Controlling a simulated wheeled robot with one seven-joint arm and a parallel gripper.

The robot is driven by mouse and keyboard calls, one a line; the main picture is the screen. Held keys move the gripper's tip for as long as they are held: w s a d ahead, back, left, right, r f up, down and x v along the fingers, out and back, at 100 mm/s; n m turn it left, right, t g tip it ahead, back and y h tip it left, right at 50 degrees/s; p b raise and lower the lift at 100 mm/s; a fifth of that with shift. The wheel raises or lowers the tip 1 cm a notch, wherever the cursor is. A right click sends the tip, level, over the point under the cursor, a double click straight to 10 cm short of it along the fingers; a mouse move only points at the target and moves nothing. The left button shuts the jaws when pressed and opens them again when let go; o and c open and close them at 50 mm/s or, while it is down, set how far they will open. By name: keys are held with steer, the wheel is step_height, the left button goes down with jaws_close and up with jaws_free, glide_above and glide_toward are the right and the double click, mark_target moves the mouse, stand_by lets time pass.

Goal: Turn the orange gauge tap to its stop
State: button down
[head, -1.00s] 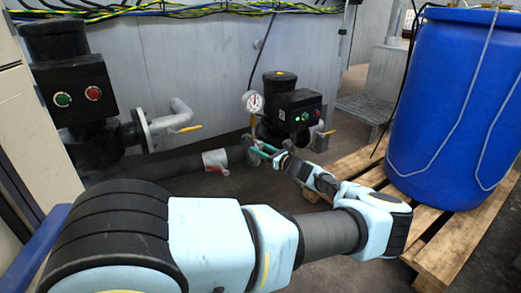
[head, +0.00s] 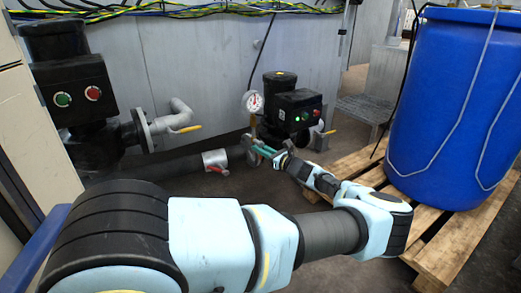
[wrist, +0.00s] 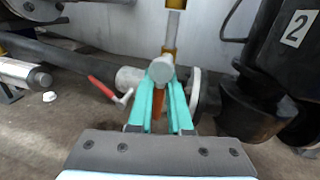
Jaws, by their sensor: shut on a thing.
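The orange gauge tap (wrist: 159,104) shows in the wrist view as an orange strip between the two teal fingers of my gripper (wrist: 162,76). A grey round fitting sits above it at the fingertips, with a brass-coloured stem rising behind. My gripper is shut on the tap. In the head view my gripper (head: 263,151) is at the pipe below the white round gauge (head: 253,102). The tap itself is hard to make out there, and its exact turn angle cannot be told.
A black pump (head: 290,112) stands just right of the gauge. A red-handled valve (wrist: 103,88) lies to the left on the pipe. A yellow-handled tap (head: 189,129) is further left. A blue drum (head: 440,110) stands on a wooden pallet (head: 440,240) at the right.

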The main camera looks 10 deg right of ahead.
steer(key=n, duration=0.3)
steer(key=shift+w+d+n+h, duration=0.1)
steer(key=shift+d+n+h, duration=0.2)
steer(key=shift+n, duration=0.1)
steer(key=n+h+b, duration=0.1)
steer(key=n, duration=0.3)
steer(key=r+n+h+b, duration=0.1)
steer(key=n, duration=0.3)
steer(key=d+n+h+b, duration=0.1)
steer(key=n+b, duration=0.1)
steer(key=n, duration=0.1)
steer(key=shift+w+r+n, duration=0.25)
steer(key=shift+r+n, duration=0.05)
steer(key=shift+n, duration=0.1)
steer(key=shift+a+r+h, duration=0.1)
steer(key=shift+h, duration=0.2)
steer(key=c, duration=0.8)
jaws_free()
steer(key=shift+c, duration=0.2)
